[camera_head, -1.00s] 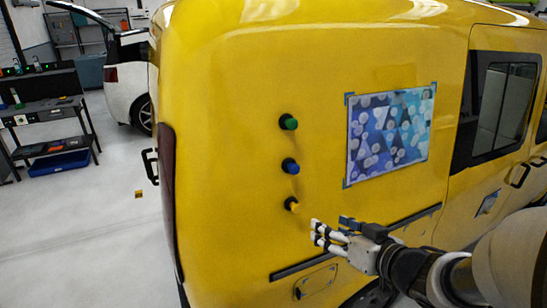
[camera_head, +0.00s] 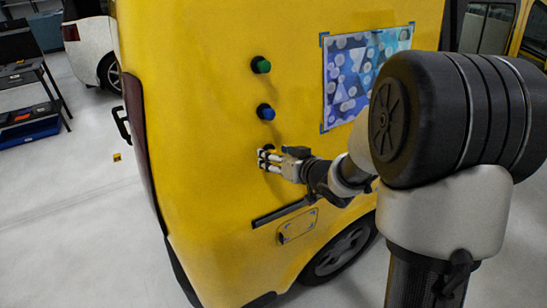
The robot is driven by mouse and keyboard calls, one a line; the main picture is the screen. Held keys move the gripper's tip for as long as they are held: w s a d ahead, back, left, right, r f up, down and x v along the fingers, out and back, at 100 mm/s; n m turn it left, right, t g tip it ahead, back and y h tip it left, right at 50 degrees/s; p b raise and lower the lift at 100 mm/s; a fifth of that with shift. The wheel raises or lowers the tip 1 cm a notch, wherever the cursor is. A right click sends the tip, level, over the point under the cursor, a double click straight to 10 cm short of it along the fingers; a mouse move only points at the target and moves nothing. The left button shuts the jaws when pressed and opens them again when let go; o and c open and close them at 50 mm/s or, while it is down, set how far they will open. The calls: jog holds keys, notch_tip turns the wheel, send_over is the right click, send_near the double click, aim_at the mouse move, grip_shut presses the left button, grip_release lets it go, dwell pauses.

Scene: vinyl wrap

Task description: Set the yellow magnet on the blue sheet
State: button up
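The blue sheet (camera_head: 350,78) is a blue and purple patterned rectangle on the yellow van's side, with small blue tabs at its corners. My arm hides part of its right side. My gripper (camera_head: 264,160) is at the van's side, below the blue magnet and down to the left of the sheet. Its fingertips are where the yellow magnet showed a second ago. The yellow magnet cannot be made out clearly now; the fingers cover that spot. Whether the fingers are closed on it cannot be told.
A green magnet (camera_head: 261,65) and a blue magnet (camera_head: 266,112) sit above my gripper on the van (camera_head: 200,120). A door handle (camera_head: 121,124) sticks out at the van's rear edge. A dark shelf (camera_head: 30,75) stands at the left. The floor between is mostly clear.

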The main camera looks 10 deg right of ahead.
jog(key=shift+w+a+f, duration=0.25)
jog(key=shift+w, duration=0.3)
jog(key=shift+c, duration=0.4)
jog(key=c, duration=1.1)
jog(key=shift+s+d, duration=0.1)
jog(key=shift+s, duration=0.1)
jog(key=shift+s+r, duration=0.15)
jog(key=shift+s, duration=0.05)
jog(key=shift+s+d, duration=0.15)
jog(key=shift+s, duration=0.1)
jog(key=shift+s+f+p+v, duration=0.1)
jog(key=shift+f+p+v, duration=0.2)
jog(key=shift+v, duration=0.85)
jog(key=shift+s+f+p+v, duration=0.15)
jog(key=shift+p+v, duration=0.1)
jog(key=shift+v, duration=0.85)
jog(key=shift+s+f+p+v, duration=0.1)
jog(key=shift+f+p+v, duration=0.2)
jog(key=shift+v, duration=0.85)
